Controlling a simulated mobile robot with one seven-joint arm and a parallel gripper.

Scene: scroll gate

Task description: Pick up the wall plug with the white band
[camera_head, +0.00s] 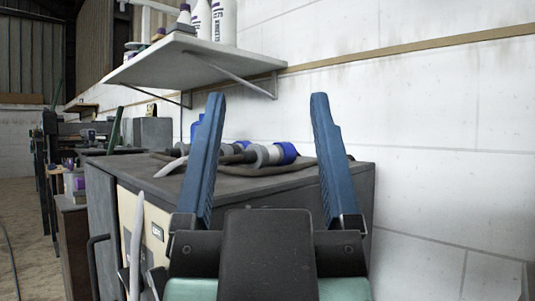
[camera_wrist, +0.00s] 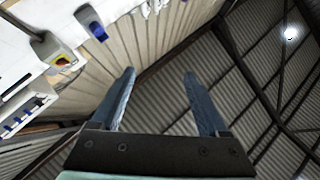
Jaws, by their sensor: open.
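My gripper (camera_head: 267,98) is open and empty, its two blue fingers pointing up in front of the cabinet in the head view. In the wrist view the open fingers (camera_wrist: 158,72) stand against the wall and roof. Between the fingers in the head view, a grey, white and blue cylindrical piece (camera_head: 272,154) lies on the cabinet top. It has a white band and could be the wall plug, but I cannot tell for sure. The left finger hides part of the things beside it.
The dark cabinet top (camera_head: 330,169) also bears a pale curved piece (camera_head: 171,167). A bracketed white shelf (camera_head: 190,57) with bottles (camera_head: 222,22) hangs on the white wall above. The wall closes off the right side. Open floor (camera_head: 35,228) shows at far left.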

